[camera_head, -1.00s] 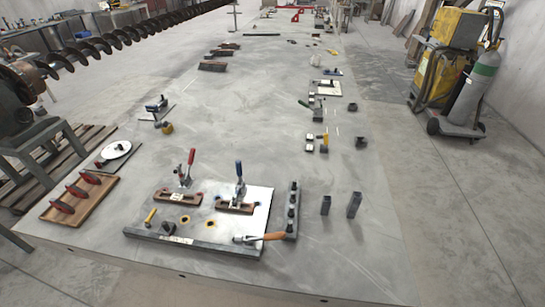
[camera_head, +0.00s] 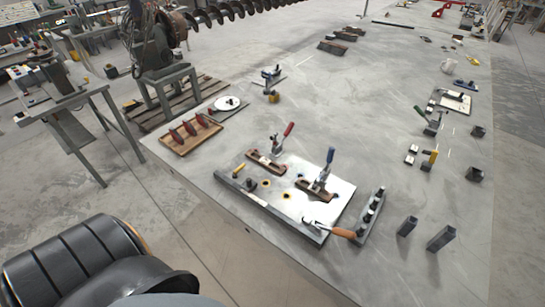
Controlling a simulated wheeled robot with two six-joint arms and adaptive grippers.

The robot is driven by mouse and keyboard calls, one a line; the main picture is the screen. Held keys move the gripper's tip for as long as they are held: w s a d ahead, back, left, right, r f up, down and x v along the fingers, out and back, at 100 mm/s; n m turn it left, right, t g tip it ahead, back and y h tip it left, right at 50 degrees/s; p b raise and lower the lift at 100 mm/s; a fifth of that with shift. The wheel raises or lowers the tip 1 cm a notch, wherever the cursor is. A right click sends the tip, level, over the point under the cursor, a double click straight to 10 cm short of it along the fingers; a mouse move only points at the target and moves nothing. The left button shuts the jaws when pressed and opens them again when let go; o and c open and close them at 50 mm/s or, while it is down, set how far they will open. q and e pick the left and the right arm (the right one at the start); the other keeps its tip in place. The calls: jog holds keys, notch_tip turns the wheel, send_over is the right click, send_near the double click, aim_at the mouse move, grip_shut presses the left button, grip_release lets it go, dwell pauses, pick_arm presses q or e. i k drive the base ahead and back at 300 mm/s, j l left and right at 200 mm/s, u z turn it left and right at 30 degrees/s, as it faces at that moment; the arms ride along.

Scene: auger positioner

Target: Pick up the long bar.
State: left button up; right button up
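A grey bar (camera_head: 268,209) runs along the front edge of the white fixture plate (camera_head: 335,187) on the large grey table. A thin dark bar (camera_head: 393,24) lies flat at the far end of the table. I cannot tell for certain which is the long bar. Two toggle clamps, one with a red handle (camera_head: 288,130) and one with a blue handle (camera_head: 330,156), stand on the plate. A tool with an orange handle (camera_head: 343,233) lies at its right front corner. Neither of my grippers is in view.
A block with several dark knobs (camera_head: 370,217) and two upright square tubes, one short (camera_head: 407,226) and one taller (camera_head: 440,238), stand right of the plate. A wooden board (camera_head: 190,133) lies left.

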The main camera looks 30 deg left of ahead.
aim_at(263, 161)
jog(key=j+u, duration=0.15)
jog(key=j, duration=0.8)
jog(key=i+j+u, duration=0.15)
jog(key=j, duration=0.8)
jog(key=k+j, duration=0.05)
